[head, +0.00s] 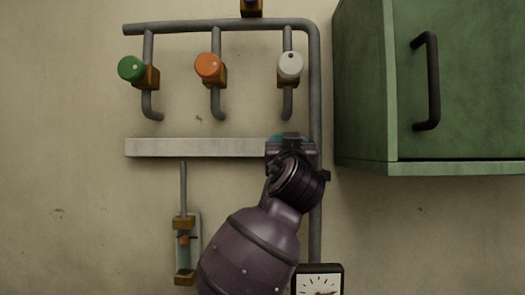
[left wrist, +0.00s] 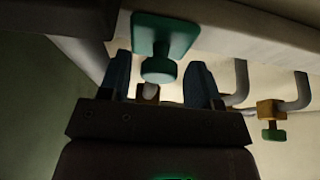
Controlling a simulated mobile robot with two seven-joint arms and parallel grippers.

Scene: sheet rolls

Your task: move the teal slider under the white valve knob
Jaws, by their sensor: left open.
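The teal slider (left wrist: 163,38) sits on the pale rail (head: 195,147), with its round knob hanging between my left gripper's two blue fingers (left wrist: 160,82). The fingers are apart, one on each side of the knob, with a visible gap. In the head view, my left gripper (head: 290,152) is at the rail's right end and hides most of the slider; only a bit of teal (head: 279,138) shows. This spot is roughly straight below the white valve knob (head: 290,65). A pale knob, seemingly the white one, shows behind the slider in the left wrist view (left wrist: 151,88). My right gripper is out of view.
The orange knob (head: 208,65) and green knob (head: 131,68) are further left on grey pipes. A vertical pipe (head: 315,100) runs by the rail's right end. A green cabinet (head: 470,90) is at right, a gauge (head: 318,282) below. The rail's left part is clear.

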